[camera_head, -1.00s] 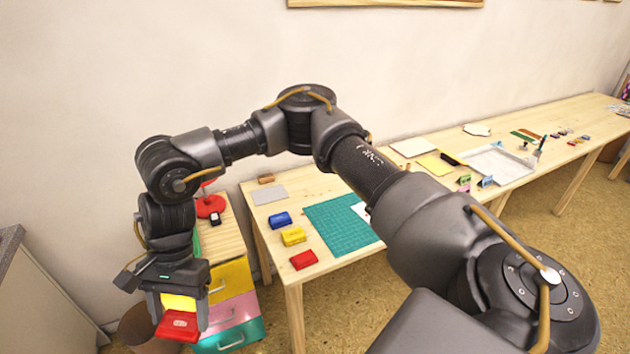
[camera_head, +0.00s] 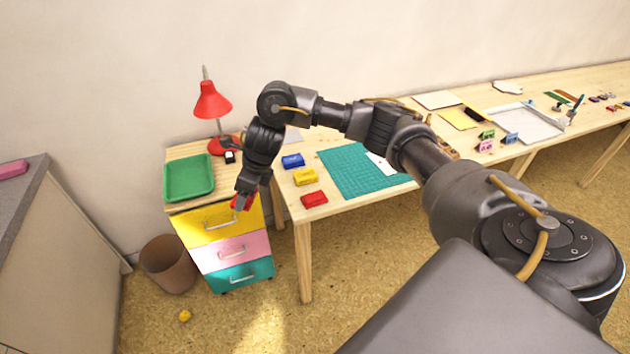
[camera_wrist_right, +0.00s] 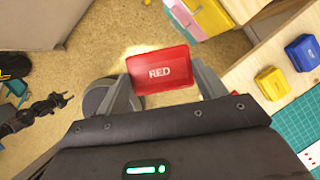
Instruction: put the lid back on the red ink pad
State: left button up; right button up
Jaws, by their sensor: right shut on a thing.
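My right gripper (camera_head: 243,198) is shut on the red lid (camera_wrist_right: 162,70), a shallow red piece marked "RED". In the head view the lid (camera_head: 241,203) is a small red patch, largely hidden by the gripper. In the right wrist view the lid sits between the two fingertips, its marked face towards the camera. The red ink pad (camera_head: 314,199) lies on the wooden table near its front left corner, to the right of my gripper and apart from it. My left gripper is not clearly seen in either view.
A yellow pad (camera_head: 305,177) and a blue pad (camera_head: 292,160) lie behind the red pad. A green cutting mat (camera_head: 362,172) is to their right. A drawer cabinet (camera_head: 234,253) stands left, bearing a green tray (camera_head: 187,178) and a red lamp (camera_head: 212,102). A brown bin (camera_head: 168,263) stands on the floor.

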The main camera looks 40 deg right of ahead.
jog(key=d+f+m+h, duration=0.1)
jog(key=d+f+m, duration=0.1)
jog(key=d, duration=0.5)
jog(key=d+f+m+h+b, duration=0.1)
jog(key=d+f+m, duration=0.2)
jog(key=d+m, duration=0.2)
jog(key=s+d+f+m+h+b, duration=0.1)
jog(key=d+f+m+h, duration=0.1)
jog(key=d, duration=0.7)
jog(key=shift+f+m+t, duration=0.35)
jog(key=shift+m+t, duration=0.05)
jog(key=shift+m, duration=0.4)
jog(key=shift+d+f+m, duration=0.1)
jog(key=shift+d+m, duration=0.2)
jog(key=shift+d, duration=0.3)
jog(key=shift+s, duration=0.1)
